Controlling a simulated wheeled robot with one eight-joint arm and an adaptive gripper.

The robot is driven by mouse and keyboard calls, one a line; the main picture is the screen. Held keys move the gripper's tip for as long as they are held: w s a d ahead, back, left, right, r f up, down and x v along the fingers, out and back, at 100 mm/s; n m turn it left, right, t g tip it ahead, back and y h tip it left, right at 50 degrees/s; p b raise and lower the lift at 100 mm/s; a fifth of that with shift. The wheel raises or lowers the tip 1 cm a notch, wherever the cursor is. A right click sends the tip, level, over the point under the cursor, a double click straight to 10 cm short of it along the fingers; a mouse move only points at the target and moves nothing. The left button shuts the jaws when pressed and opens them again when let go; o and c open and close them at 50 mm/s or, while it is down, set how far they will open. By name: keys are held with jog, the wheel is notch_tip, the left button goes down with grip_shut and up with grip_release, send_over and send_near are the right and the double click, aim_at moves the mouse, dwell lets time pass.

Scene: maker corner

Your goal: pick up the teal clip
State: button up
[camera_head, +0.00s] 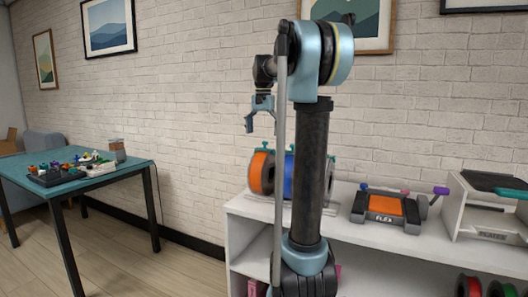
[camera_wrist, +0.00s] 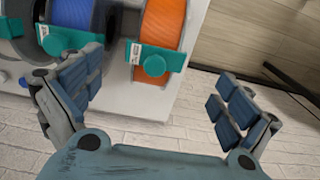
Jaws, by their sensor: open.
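My gripper (camera_head: 262,122) hangs open and empty in the air, above and in front of the spool holder on the white shelf. In the wrist view its two fingers are spread wide apart, with nothing between them (camera_wrist: 158,88). Behind them, apart from the fingers, is a teal piece with a round knob (camera_wrist: 155,63) by the orange spool (camera_wrist: 163,25). A second teal piece (camera_wrist: 68,40) is by the blue spool (camera_wrist: 78,14), partly behind the left finger. I cannot tell whether either is the teal clip. In the head view my arm hides part of the holder.
The white shelf (camera_head: 255,215) also bears a grey-and-orange machine (camera_head: 385,207) and a white-and-grey device (camera_head: 490,210) at right. A teal table (camera_head: 120,172) at left holds a dark tray (camera_head: 57,178) with several small coloured things and a jar (camera_head: 117,150). Floor between is clear.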

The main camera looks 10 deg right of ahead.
aim_at(264, 142)
jog(key=shift+s+d+f, duration=0.1)
jog(key=shift+f, duration=1.4)
jog(key=shift+s+d+f, duration=0.1)
jog(key=shift+f, duration=1.35)
jog(key=c, duration=0.9)
jog(key=shift+r, duration=0.1)
notch_tip(264, 142, up, 9)
jog(key=shift+w, duration=0.1)
jog(key=shift+a+f+h, duration=0.1)
jog(key=shift+f+h, duration=0.3)
jog(key=shift+f, duration=3)
